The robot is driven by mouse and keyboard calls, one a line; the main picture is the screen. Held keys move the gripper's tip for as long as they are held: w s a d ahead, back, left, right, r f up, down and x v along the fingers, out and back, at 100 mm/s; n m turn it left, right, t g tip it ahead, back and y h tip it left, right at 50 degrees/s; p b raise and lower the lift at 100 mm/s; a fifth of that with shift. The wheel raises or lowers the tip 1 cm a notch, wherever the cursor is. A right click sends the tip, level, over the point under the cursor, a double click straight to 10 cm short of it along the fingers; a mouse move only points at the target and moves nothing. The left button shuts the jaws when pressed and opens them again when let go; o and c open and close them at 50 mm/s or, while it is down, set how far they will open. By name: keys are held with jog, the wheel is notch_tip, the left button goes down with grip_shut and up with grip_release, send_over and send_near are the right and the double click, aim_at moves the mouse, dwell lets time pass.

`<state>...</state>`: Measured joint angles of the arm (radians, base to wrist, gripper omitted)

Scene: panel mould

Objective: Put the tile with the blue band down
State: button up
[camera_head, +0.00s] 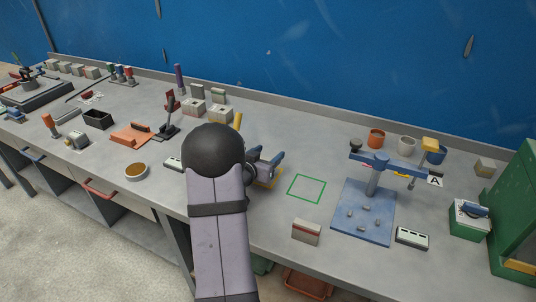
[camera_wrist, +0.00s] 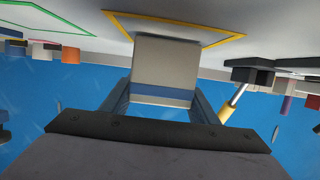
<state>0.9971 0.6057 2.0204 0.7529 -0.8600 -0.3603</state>
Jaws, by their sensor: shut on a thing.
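The tile with the blue band (camera_wrist: 166,62) is a pale grey slab with a blue stripe, between the fingers of my gripper (camera_wrist: 161,100) in the wrist view. My gripper is shut on it. In the head view my gripper (camera_head: 266,163) is just above the yellow outline (camera_head: 272,183) on the bench; my arm and fingers hide most of the tile there. The yellow outline also shows around the tile's far end in the wrist view (camera_wrist: 222,42). I cannot tell whether the tile touches the bench.
An empty green outline (camera_head: 306,188) lies right of my gripper. A grey block with a red band (camera_head: 306,232) stands near the front edge. A blue stand (camera_head: 364,212) is further right, with cups behind it. A brown-filled bowl (camera_head: 136,171) is at left.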

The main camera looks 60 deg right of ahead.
jog(key=shift+f, duration=0.2)
jog(key=o, duration=1.2)
jog(key=shift+r, duration=0.1)
jog(key=shift+r, duration=0.2)
jog(key=v, duration=1.2)
jog(key=shift+b, duration=0.35)
